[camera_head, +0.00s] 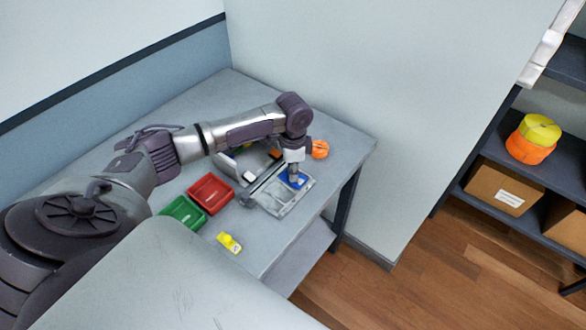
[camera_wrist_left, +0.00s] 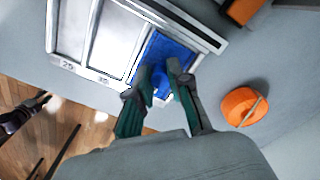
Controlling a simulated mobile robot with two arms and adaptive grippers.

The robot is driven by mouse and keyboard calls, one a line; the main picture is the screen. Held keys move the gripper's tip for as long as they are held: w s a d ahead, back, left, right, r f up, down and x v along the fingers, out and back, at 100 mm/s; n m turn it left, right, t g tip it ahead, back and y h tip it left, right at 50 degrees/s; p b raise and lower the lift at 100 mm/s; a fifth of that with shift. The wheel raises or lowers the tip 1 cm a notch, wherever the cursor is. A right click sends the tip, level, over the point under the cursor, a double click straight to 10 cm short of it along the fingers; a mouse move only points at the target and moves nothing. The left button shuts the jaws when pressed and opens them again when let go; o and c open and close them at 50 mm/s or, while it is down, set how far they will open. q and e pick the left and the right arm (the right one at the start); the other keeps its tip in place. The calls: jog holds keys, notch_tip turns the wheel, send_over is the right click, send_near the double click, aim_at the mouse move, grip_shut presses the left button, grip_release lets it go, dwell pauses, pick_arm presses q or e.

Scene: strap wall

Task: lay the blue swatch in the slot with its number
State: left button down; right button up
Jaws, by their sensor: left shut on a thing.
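The blue swatch (camera_wrist_left: 172,50) lies over the rightmost slot of a grey slotted tray (camera_wrist_left: 52,28) in the left wrist view. It looks nearly lined up with that slot; whether it rests on the floor of the slot I cannot tell. My left gripper (camera_wrist_left: 161,80) is shut on the swatch's blue knob. In the head view my left gripper (camera_head: 295,177) points down at the tray (camera_head: 283,210), with the blue swatch (camera_head: 303,181) under it at the tray's far end. The two other slots look empty. Small number labels show on the near rim; the one by the swatch is hidden.
A red bin (camera_head: 211,192) and a green bin (camera_head: 183,214) stand left of the tray. A yellow tagged piece (camera_head: 229,243) lies near the table's front edge. An orange round object (camera_head: 320,149) sits right of the gripper. A rack with coloured pieces stands behind the tray.

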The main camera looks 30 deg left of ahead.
pick_arm(q)
jog(key=c, duration=0.6)
grip_release()
notch_tip(320, 180, up, 6)
jog(key=p, duration=0.7)
jog(key=shift+r, duration=0.1)
